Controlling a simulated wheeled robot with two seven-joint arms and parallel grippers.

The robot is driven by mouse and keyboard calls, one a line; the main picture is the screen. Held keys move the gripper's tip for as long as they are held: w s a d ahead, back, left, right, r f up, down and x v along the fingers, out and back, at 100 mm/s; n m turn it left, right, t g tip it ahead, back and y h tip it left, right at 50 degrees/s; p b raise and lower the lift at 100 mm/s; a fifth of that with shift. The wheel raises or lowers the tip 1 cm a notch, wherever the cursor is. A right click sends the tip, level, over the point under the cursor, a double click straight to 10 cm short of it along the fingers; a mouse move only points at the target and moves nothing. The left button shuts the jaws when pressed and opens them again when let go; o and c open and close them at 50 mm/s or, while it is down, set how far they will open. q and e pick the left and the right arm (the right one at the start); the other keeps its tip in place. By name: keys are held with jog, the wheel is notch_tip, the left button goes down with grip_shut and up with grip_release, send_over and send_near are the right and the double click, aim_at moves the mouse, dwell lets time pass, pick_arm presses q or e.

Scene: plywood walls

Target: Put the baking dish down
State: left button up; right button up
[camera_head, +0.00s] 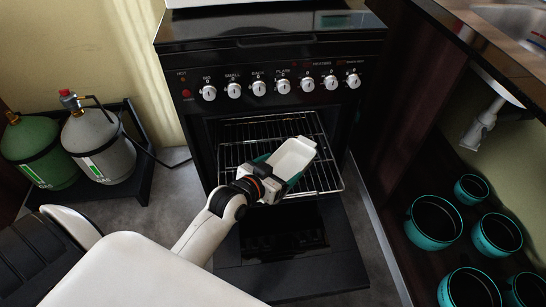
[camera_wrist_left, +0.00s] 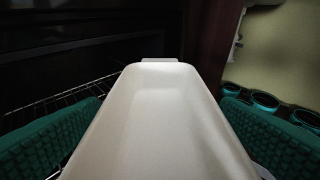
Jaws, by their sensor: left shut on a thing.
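A white baking dish (camera_head: 293,157) is over the pulled-out oven rack, in front of the oven opening. It fills the middle of the left wrist view (camera_wrist_left: 155,105), its far end toward the oven. My left gripper (camera_head: 275,172) is shut on the dish, with a teal pad on each side of it in the wrist view. The wire oven rack (camera_head: 325,172) sticks out of the oven (camera_head: 270,95). I cannot tell whether the dish touches the rack. My right gripper is not in view.
The oven door (camera_head: 290,276) is folded down below the rack. Several teal-rimmed pots (camera_head: 434,222) stand on a low shelf at the right under the sink counter (camera_head: 480,45). Green (camera_head: 40,150) and grey (camera_head: 98,142) gas bottles stand at the left.

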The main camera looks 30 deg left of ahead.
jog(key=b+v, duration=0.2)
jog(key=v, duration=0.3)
pick_arm(q)
jog(key=w+a+f, duration=0.1)
jog(key=w+a, duration=0.1)
jog(key=w+a+f+b, duration=0.1)
jog(key=w+a, duration=0.1)
jog(key=w, duration=0.1)
jog(key=w+a+f, duration=0.1)
jog(key=w+a, duration=0.1)
jog(key=w, duration=0.1)
jog(key=shift+w+a+f+b, duration=0.2)
jog(key=shift+f+b, duration=0.1)
jog(key=shift+f, duration=0.1)
notch_tip(320, 180, down, 3)
jog(key=shift+w+b, duration=0.15)
jog(key=shift+b, duration=0.6)
jog(key=shift+a, duration=0.1)
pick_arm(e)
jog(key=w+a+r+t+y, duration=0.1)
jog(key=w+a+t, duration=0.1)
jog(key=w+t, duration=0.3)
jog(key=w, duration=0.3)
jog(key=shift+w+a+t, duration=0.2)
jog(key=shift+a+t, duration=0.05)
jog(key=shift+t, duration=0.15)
pick_arm(q)
jog(key=shift+f, duration=0.1)
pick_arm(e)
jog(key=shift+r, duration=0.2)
